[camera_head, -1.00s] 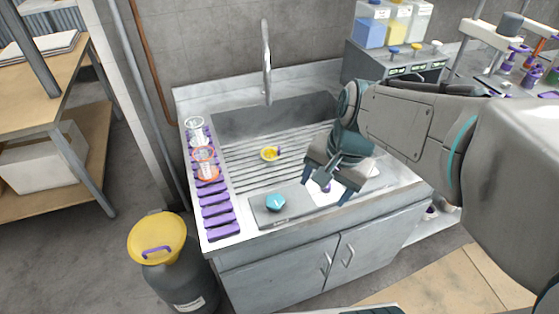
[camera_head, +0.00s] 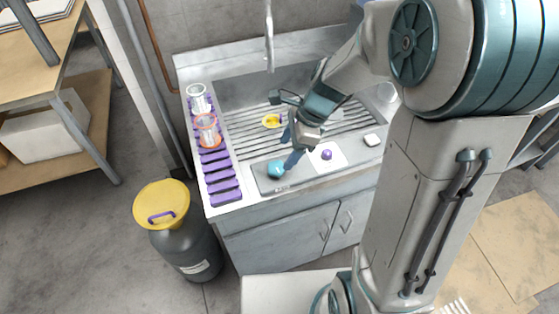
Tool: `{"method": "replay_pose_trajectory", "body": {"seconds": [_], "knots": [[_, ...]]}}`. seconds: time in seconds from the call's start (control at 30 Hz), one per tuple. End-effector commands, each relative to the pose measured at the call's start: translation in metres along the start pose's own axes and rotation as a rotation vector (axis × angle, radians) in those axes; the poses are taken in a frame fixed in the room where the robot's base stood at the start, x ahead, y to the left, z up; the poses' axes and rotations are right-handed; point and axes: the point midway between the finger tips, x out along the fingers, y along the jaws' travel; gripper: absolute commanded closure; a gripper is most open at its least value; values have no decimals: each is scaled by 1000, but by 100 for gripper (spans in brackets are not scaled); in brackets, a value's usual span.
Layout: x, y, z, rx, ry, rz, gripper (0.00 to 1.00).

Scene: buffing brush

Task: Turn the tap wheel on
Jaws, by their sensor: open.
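A teal rounded knob (camera_head: 276,169), which may be the tap wheel, sits on the grey panel (camera_head: 262,184) at the sink's front edge. My gripper (camera_head: 287,160) is open at the right of this knob. A dark teal finger reaches down close beside it; I cannot tell if they touch. The other finger is hard to make out. The silver tap spout (camera_head: 269,40) rises at the back of the sink, its top cut off by the frame.
A purple rack (camera_head: 220,184) with clear cups lines the sink's left side. A yellow object (camera_head: 271,121) lies on the ribbed sink floor. A yellow-lidded bin (camera_head: 162,203) stands left.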

Motion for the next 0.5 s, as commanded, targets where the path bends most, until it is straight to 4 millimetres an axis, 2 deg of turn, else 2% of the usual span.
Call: {"method": "replay_pose_trajectory", "body": {"seconds": [0.03,0.2,0.33,0.5], "knots": [[12,2,0,2,0,6,34],[41,1,0,1,0,5,34],[54,0,0,1,0,1,34],[60,0,0,-1,0,0,34]]}}
